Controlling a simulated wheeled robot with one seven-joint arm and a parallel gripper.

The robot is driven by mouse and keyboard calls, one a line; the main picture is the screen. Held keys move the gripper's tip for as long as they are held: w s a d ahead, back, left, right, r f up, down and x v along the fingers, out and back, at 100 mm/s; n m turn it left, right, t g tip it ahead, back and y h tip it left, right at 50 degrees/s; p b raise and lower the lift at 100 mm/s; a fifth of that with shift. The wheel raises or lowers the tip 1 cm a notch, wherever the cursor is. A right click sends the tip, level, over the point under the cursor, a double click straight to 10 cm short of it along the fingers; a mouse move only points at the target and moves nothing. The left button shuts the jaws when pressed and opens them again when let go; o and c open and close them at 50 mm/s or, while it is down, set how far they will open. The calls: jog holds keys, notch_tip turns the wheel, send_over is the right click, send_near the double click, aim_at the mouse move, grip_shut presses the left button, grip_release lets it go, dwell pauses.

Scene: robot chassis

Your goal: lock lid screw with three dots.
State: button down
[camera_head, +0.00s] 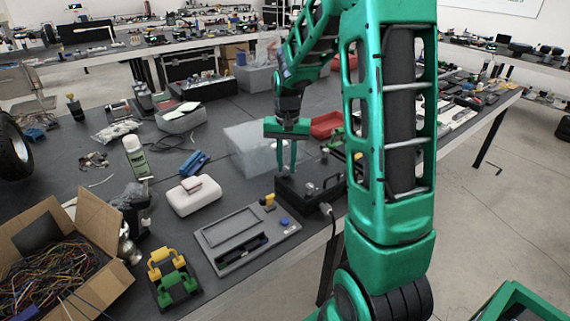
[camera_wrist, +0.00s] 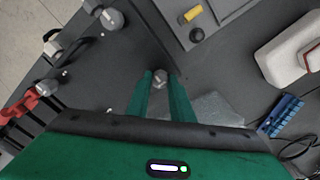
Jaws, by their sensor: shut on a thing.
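My gripper (camera_head: 287,170) points down over the black box (camera_head: 320,199) at the near edge of the table. In the wrist view its two green fingers (camera_wrist: 160,82) are shut on a small grey knob-like screw (camera_wrist: 161,76), which shows between the fingertips. The black lid surface (camera_wrist: 95,75) spreads around it. Another grey knob (camera_wrist: 111,19) stands on the box, apart from the fingers. A further grey knob (camera_wrist: 45,88) sits near the box's edge. The dots on the screws are too small to make out, and the fingers partly cover the held one.
A translucent bin (camera_head: 250,150) stands behind my gripper, with a red tray (camera_head: 326,125) beyond. A white case (camera_head: 194,196) lies farther left.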

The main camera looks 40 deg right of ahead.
aim_at(286, 167)
jog(key=shift+w+r, duration=0.1)
jog(key=shift+w, duration=0.05)
dwell(0.4)
jog(key=c, duration=1.6)
grip_release()
jog(key=shift+o, duration=0.2)
notch_tip(286, 167, up, 11)
jog(key=shift+f, duration=0.2)
jog(key=s+a+f+n, duration=0.1)
jog(key=s, duration=1.3)
jog(key=s+a+f+n, duration=0.1)
jog(key=s+f, duration=0.1)
jog(key=s, duration=1.3)
jog(key=shift+s+a, duration=0.15)
jog(key=shift+a, duration=0.2)
